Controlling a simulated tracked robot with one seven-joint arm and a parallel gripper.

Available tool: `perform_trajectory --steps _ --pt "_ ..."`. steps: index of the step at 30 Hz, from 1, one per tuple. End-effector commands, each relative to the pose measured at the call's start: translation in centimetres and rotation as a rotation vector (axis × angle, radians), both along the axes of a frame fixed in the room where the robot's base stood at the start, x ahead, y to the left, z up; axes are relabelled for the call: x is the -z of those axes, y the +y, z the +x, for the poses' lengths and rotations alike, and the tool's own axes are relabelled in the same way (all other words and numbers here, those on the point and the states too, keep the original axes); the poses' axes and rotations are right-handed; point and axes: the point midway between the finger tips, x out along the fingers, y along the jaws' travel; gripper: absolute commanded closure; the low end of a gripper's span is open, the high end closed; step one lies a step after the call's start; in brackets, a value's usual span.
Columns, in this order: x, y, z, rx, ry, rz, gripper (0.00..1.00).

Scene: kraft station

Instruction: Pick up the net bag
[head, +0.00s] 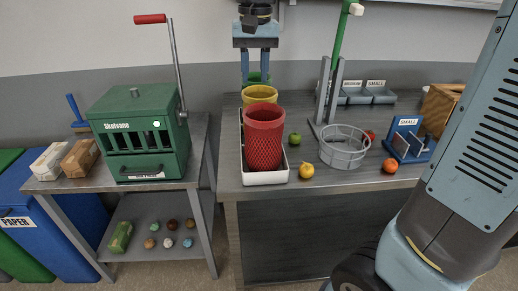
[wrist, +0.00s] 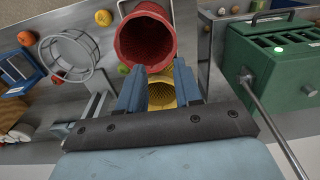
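A red open-topped net bag (head: 264,138) with mesh sides stands at the front of a white tray (head: 265,178). A yellow one (head: 259,93) stands behind it, and a green one (head: 257,77) is mostly hidden at the back. My gripper (head: 259,80) hangs fingers down above the back of this row. It is open and empty. In the wrist view, the yellow bag (wrist: 161,94) shows between and beyond the fingers (wrist: 158,75), with the red bag (wrist: 143,40) ahead of them. I cannot tell whether the fingers touch anything.
A round wire basket (head: 342,149), a green pole stand, an orange (head: 390,165), a yellow fruit (head: 306,171) and a blue holder (head: 409,140) stand right of the tray. A green lever machine (head: 140,135) stands on the left table. The right table's front is partly clear.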

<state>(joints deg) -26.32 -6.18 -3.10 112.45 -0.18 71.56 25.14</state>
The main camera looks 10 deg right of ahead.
Motion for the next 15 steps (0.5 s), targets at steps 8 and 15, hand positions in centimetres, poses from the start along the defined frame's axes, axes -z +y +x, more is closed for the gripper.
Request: perform_trajectory --steps 8,15 --pt "1.1 2.3 1.0 0.004 0.036 -0.019 0.66" --pt "5.0 2.4 0.9 0.003 0.038 -0.02 0.66"
